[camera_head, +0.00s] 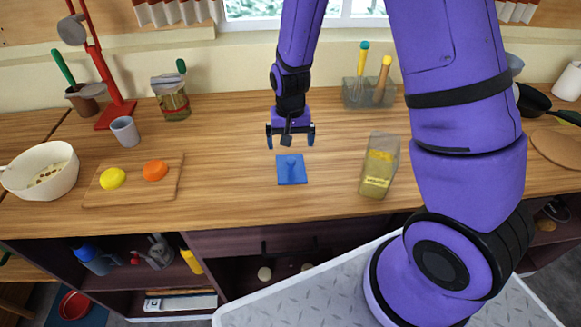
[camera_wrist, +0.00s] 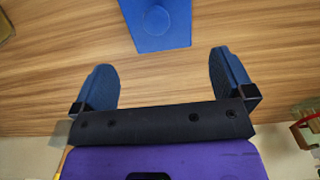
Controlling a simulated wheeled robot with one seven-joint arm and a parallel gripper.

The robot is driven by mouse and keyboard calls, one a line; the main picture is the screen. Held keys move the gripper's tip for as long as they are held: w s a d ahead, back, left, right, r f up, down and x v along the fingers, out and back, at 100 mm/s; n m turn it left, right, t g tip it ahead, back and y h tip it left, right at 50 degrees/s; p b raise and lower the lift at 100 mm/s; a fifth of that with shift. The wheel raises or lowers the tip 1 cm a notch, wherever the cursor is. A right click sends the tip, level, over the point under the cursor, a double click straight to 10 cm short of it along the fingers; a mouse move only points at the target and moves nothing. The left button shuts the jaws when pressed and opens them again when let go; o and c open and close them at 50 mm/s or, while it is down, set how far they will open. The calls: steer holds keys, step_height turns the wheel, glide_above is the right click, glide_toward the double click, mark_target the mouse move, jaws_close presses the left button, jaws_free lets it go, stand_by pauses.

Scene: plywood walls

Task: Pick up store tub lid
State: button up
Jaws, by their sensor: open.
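The tub lid (camera_head: 292,172) is a flat blue square with a small raised knob, lying on the wooden counter. My gripper (camera_head: 290,140) is open and empty, above the counter and just behind the lid in the head view. In the wrist view the lid (camera_wrist: 157,28) is at the top edge, partly cut off, beyond the two spread fingers of my gripper (camera_wrist: 168,82). The lid is not between the fingers. A clear tub (camera_head: 379,168) with yellowish contents and a yellow label stands to the right of the lid.
A cutting board (camera_head: 133,196) holds a yellow (camera_head: 112,178) and an orange (camera_head: 155,170) item on the left. A white bowl (camera_head: 42,170), a grey cup (camera_head: 125,131), a jar (camera_head: 172,101) and a utensil holder (camera_head: 368,92) stand around. The counter (camera_head: 235,150) beside the lid is clear.

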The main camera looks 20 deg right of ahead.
mark_target(290, 158)
steer(key=f, duration=0.3)
steer(key=s+f, duration=0.1)
steer(key=f, duration=0.1)
steer(key=shift+a, duration=0.15)
steer(key=shift+w+f, duration=0.1)
steer(key=shift+f, duration=0.65)
steer(key=c, duration=0.7)
steer(key=shift+r, duration=0.15)
